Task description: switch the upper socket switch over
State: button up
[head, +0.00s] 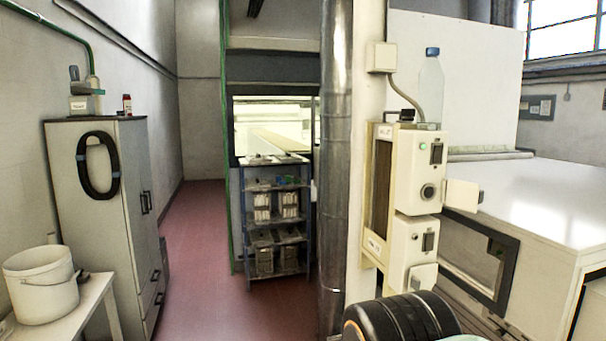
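The upper cream socket box (408,168) is mounted on the front of the pillar, right of centre in the head view. Its upper switch (437,153) is a small dark rocker with a green part, set near the top of the front face. A round socket (428,191) sits below it, with its flap (461,195) swung open to the right. The lower socket box (408,240) hangs beneath, with a dark switch (428,242) of its own. The upper switch's exact position is too small to tell. My gripper is not in view.
A clear bottle with a blue cap (431,88) stands above the upper box. A shiny metal pipe (335,180) runs upright to the left. A large white machine (540,210) stands at the right. Red floor (195,250) is open at left centre.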

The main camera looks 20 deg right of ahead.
aim_at(437, 150)
jog(key=z, duration=1.1)
